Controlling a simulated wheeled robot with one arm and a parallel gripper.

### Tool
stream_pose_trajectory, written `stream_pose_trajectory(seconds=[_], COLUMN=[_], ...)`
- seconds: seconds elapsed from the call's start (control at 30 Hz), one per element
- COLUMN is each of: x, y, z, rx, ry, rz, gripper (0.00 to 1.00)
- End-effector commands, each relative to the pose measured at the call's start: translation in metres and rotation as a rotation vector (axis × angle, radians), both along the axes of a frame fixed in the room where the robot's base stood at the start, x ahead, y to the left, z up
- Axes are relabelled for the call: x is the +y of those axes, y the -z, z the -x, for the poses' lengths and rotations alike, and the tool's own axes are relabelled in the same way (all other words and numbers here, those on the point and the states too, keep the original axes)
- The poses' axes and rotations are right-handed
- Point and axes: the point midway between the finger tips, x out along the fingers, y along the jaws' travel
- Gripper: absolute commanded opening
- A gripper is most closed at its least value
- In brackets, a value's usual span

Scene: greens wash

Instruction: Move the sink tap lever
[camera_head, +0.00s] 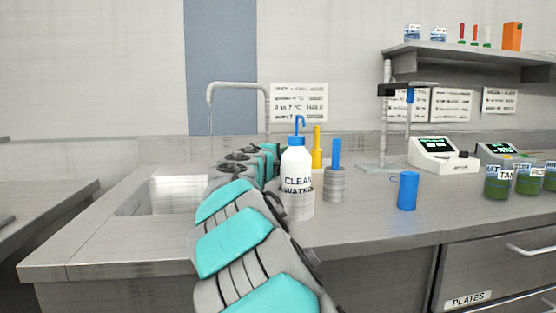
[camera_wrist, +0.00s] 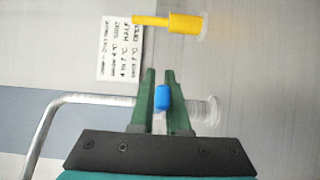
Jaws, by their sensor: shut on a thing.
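The tap (camera_head: 238,84) is a grey bent pipe over the sink basin (camera_head: 175,195) in the head view. In the wrist view its pipe (camera_wrist: 42,130) runs along the left and behind my gripper (camera_wrist: 160,75). The blue lever (camera_wrist: 162,98) lies between the green fingers, which are shut on it. The round pale tap base (camera_wrist: 205,110) shows just right of the fingers. In the head view my arm and the wash bottle hide the lever and fingertips. A faint line hangs below the spout; I cannot tell if it is water.
A white wash bottle (camera_head: 297,170) stands close to the right of my arm. A yellow-handled fitting (camera_head: 318,150) is behind it; it also shows in the wrist view (camera_wrist: 183,23). A blue rod (camera_head: 336,153) on a ribbed base and a blue cylinder (camera_head: 407,191) stand further right.

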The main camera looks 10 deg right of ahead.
Motion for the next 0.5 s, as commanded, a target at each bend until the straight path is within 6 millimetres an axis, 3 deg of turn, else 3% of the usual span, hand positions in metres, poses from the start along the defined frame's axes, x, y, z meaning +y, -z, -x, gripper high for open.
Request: stream_pose_trajectory(seconds=[0.37, 0.4, 0.5], x=[-0.0006, -0.0005, -0.0004], y=[0.0014, 0.0013, 0.0010], z=[-0.0007, -0.0006, -0.0006], rx=[0.002, 0.002, 0.002], ry=[-0.014, -0.014, -0.014], rz=[0.000, 0.000, 0.000], gripper=[0.00, 0.17, 0.28])
